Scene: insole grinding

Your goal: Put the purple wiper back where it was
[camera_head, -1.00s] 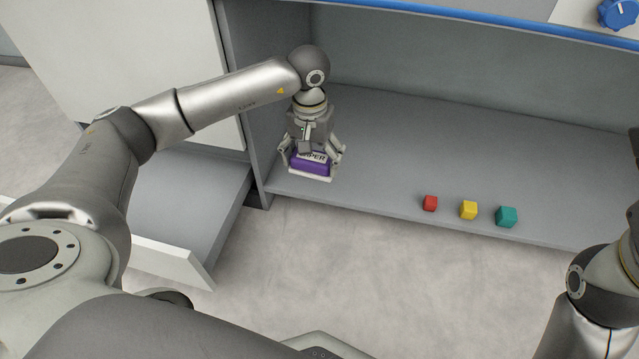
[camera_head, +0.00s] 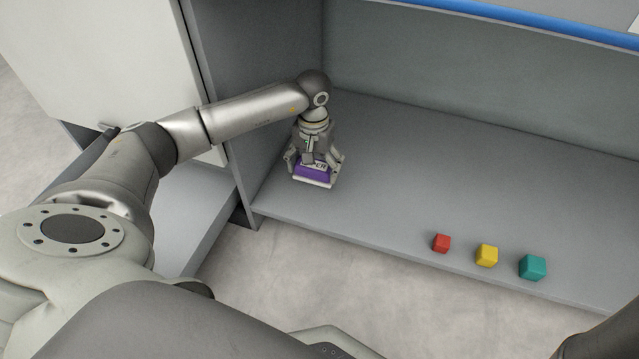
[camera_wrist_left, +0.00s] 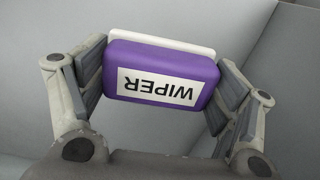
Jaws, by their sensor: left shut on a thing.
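The purple wiper (camera_head: 313,172) is a block with a white base and a white label. It is inside the open shelf bay, near the left side wall. My left gripper (camera_head: 315,168) is shut on it from above, with one finger on each side. In the left wrist view the wiper (camera_wrist_left: 162,72) sits between both finger pads, its label reading WIPER upside down. I cannot tell whether its base touches the shelf floor. My right gripper is out of view; only a dark part of my right arm shows at the bottom right.
The shelf floor between wiper and cubes is clear. A blue edge (camera_head: 530,22) runs above the bay.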

